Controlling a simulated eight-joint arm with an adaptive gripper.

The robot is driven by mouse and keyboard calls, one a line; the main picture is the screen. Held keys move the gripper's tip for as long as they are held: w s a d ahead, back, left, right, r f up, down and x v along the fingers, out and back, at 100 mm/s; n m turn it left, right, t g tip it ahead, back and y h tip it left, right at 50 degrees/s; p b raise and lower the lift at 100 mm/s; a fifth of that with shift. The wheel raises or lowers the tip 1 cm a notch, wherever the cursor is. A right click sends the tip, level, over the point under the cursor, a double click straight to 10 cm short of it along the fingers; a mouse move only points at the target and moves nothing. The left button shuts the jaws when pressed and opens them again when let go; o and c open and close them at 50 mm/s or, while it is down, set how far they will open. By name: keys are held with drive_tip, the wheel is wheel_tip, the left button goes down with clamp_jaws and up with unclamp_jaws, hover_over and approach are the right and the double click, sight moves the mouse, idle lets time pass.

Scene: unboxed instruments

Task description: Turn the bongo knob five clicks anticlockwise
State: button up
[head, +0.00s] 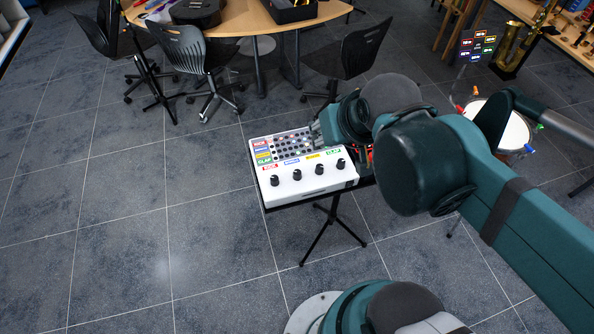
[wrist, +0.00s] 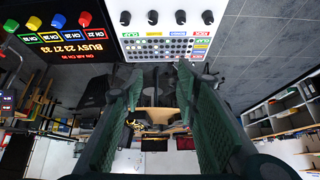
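A white drum machine (head: 305,184) stands on a black tripod stand. It has a row of black knobs along its front: one by the red label (head: 270,176), one by the blue label (head: 297,174), one by the yellow label (head: 318,169) and one by the green label (head: 340,163). In the wrist view the machine (wrist: 158,30) is upside down at the top, knobs at the edge. My gripper (wrist: 160,73) is open and empty, fingers apart. In the head view it is above the machine's back right, partly hidden by my arm.
A dark panel (wrist: 88,65) with coloured knobs and a lit display sits beside the machine, mostly hidden by my arm in the head view. A round wooden table (head: 235,25) and chairs (head: 190,50) stand behind. A drum (head: 515,135) is at right. The floor left is clear.

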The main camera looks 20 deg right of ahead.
drive_tip(key=w+a+f+m+g+p, duration=0.1)
drive_tip(key=w+f+m, duration=0.1)
drive_tip(key=m, duration=0.1)
drive_tip(key=m+g+p, duration=0.5)
drive_tip(key=m+g, duration=0.1)
drive_tip(key=m, duration=0.7)
hover_over(297, 172)
drive_tip(key=shift+s+f, duration=0.15)
drive_tip(key=shift+f, duration=6.1)
drive_tip(key=shift+f, duration=0.1)
drive_tip(key=shift+f+b, duration=0.8)
drive_tip(key=shift+f, duration=2.95)
drive_tip(key=c, duration=0.9)
